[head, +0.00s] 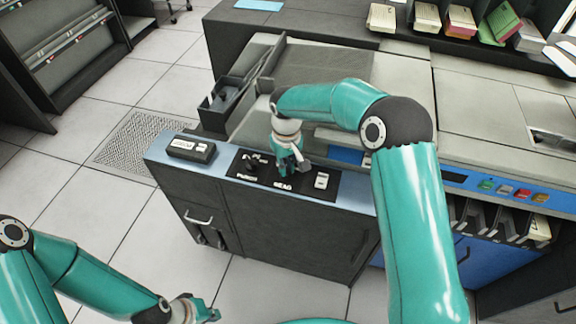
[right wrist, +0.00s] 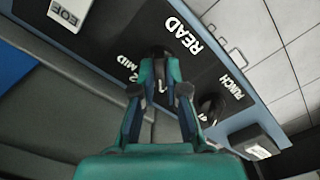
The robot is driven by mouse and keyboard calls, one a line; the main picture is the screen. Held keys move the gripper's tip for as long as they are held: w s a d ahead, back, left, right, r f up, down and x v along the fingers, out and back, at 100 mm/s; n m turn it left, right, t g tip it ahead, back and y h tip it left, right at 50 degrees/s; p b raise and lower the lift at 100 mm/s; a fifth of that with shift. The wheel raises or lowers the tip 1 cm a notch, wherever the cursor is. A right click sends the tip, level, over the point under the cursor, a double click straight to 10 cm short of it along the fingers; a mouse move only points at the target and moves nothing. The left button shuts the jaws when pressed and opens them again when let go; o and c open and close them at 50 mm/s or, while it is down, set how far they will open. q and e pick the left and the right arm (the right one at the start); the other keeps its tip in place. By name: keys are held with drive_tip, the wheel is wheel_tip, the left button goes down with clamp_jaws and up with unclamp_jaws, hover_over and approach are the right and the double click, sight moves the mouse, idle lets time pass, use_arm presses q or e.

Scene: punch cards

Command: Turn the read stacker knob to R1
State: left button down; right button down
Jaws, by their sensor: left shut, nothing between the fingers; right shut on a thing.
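The dark read stacker knob (right wrist: 157,52) sits on the black panel (right wrist: 115,45), beside the white READ label (right wrist: 182,35). My right gripper (right wrist: 161,78) is shut on this knob from above, one finger on each side. In the head view my right gripper (head: 291,168) hides most of the knob. Part of a label ending in "2 MID" shows beside the fingers in the right wrist view. I cannot see an R1 mark, and the pointer direction is unclear. My left gripper (head: 207,311) is shut and empty at the bottom, away from the panel.
The punch knob (head: 251,163) stands close to the left of my right gripper. A white EOF key (head: 321,180) is on the panel's right. A small dark box (head: 191,149) sits on the cabinet's left corner. Open floor (head: 120,230) lies to the left.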

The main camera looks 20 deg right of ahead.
drive_tip(key=c, duration=1.2)
unclamp_jaws()
drive_tip(key=shift+s+f, duration=0.1)
drive_tip(key=shift+s, duration=0.1)
drive_tip(key=shift+w, duration=0.1)
wheel_tip(320, 180, up, 12)
